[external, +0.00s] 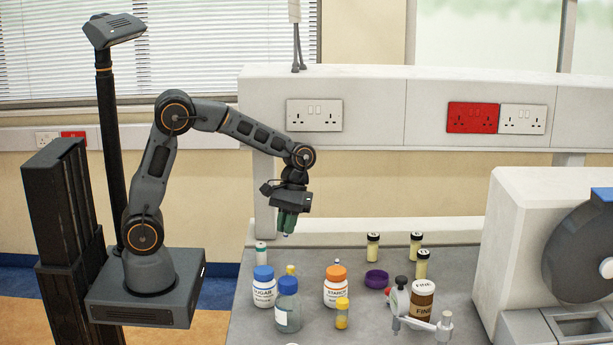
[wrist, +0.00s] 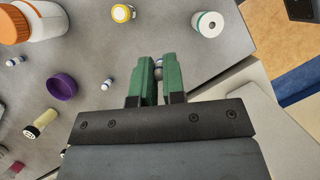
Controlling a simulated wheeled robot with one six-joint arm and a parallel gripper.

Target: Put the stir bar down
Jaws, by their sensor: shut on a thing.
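My gripper (external: 285,222) hangs over the back left part of the bench, pointing down. In the wrist view its green fingers (wrist: 157,80) are shut on the stir bar (wrist: 158,66), a small pale piece mostly hidden between them. A small blue-white tip of the stir bar (external: 285,235) shows just under the fingers in the external view, above the grey bench top (external: 470,262). Two more small blue-white pieces lie on the bench in the wrist view, one left of the fingers (wrist: 107,84) and one at the far left (wrist: 14,61).
Below stand a white container with a green top (external: 261,254), the sugar jar (external: 264,292), a blue-capped bottle (external: 288,312) and the starch jar (external: 336,290). A purple dish (external: 376,279) and several vials (external: 373,247) are further right. A large white machine (external: 515,225) bounds the right side.

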